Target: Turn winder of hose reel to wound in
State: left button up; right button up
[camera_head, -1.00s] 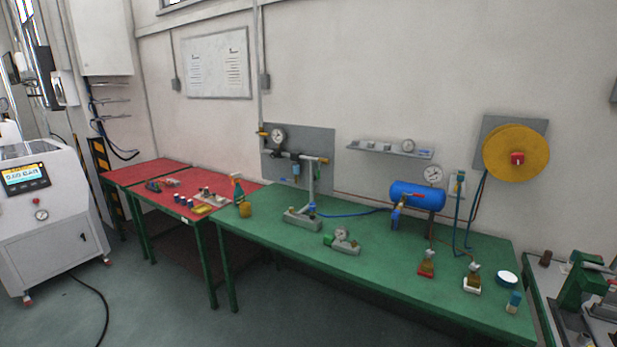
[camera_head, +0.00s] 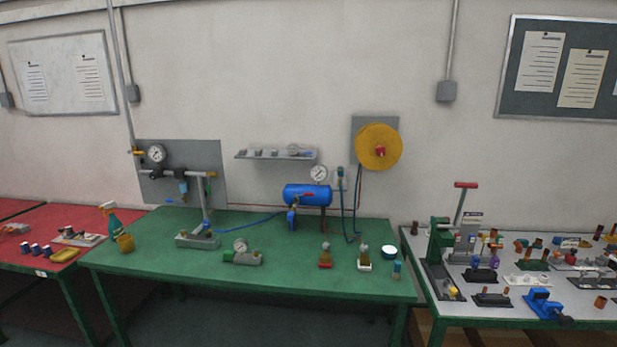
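The hose reel (camera_head: 367,146) is a round yellow disc on a grey plate on the wall, above the right end of the green table. Its winder (camera_head: 380,152) is a small red piece at the middle of the disc. A dark hose (camera_head: 358,190) hangs from below the reel down toward the table. How much hose is wound on the reel cannot be told from here. Neither of my grippers shows in the view.
The green table (camera_head: 150,262) stands below the reel, with a blue tank (camera_head: 307,194), a gauge stand and small bottles on it. A crowded white-topped table (camera_head: 430,296) stands to the right, a red table (camera_head: 20,252) to the left. A grey shelf (camera_head: 276,155) is on the wall.

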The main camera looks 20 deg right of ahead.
aim_at(380, 152)
jog(key=z, duration=1.3)
